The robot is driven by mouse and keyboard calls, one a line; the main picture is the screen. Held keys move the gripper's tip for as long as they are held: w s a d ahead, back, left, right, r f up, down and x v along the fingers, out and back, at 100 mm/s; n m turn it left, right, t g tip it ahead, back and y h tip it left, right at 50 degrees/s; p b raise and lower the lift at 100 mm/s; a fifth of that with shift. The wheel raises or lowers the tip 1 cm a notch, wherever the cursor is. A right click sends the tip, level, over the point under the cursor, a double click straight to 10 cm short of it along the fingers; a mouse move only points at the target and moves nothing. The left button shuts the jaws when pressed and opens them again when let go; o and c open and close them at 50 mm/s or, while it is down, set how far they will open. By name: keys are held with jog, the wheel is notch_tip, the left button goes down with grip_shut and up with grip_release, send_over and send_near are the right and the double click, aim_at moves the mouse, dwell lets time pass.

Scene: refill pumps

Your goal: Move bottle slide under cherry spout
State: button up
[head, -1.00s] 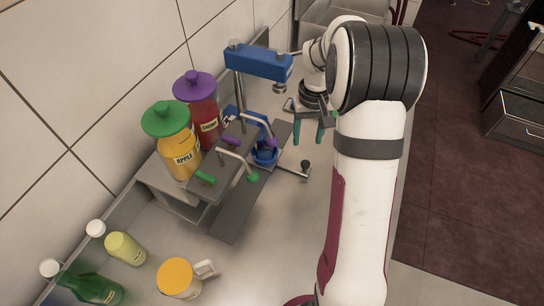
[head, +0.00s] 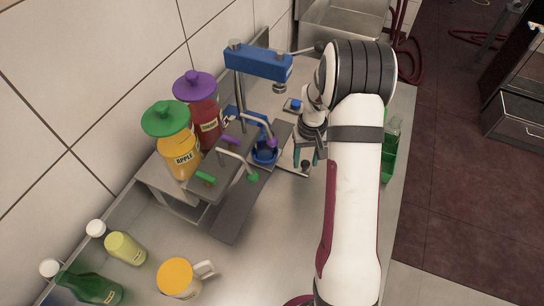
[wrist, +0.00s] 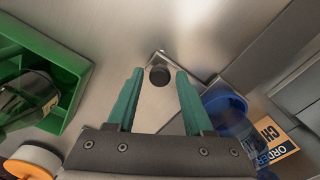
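The bottle slide carries a blue cup-like holder (head: 264,153) on the grey rail; its arm ends in a dark round knob (head: 305,165). The holder is close to the purple-tipped cherry spout (head: 271,143), below the red CHERRY jar (head: 205,120); exact alignment cannot be told. My gripper (head: 307,158) is pointing down over the knob. In the wrist view, my gripper's teal fingers (wrist: 160,72) are open and apart, with the knob (wrist: 159,76) showing between their tips; contact is not visible. The blue holder (wrist: 225,108) is right of the fingers.
The green-tipped apple spout (head: 253,177) is nearer the camera, below the orange APPLE jar (head: 180,155). A blue overhead press (head: 258,63) stands behind. A green crate (head: 390,160) holding a bottle lies right of my arm. An orange-topped mug (head: 179,278) and bottles stand front left.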

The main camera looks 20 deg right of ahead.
grip_shut()
jog(key=shift+s+a, duration=3.35)
jog(key=shift+a, duration=0.05)
jog(key=shift+o, duration=1.8)
grip_release()
notch_tip(320, 180, up, 16)
jog(key=shift+f, duration=0.1)
